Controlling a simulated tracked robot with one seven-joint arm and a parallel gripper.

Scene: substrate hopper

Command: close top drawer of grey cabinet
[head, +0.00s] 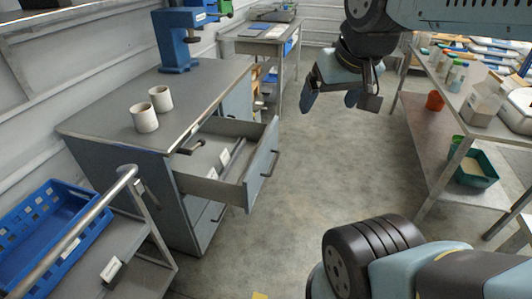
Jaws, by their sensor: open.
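The grey cabinet (105,112) stands at the left of the head view. Its top drawer (262,165) is pulled well out to the right, with a bar handle (271,163) on its front panel. Small items, some with white labels, show inside the drawer. Below it, a lower drawer (208,222) looks shut. My gripper (332,98) hangs at the upper middle, over the floor, to the right of and apart from the drawer. Its fingers are apart and nothing shows between them.
Two white cups (145,118) and a blue press (179,40) stand on the cabinet top. A trolley with a blue crate (42,225) is at the lower left. A shelved bench (445,105) stands at the right. The floor (310,165) between is clear.

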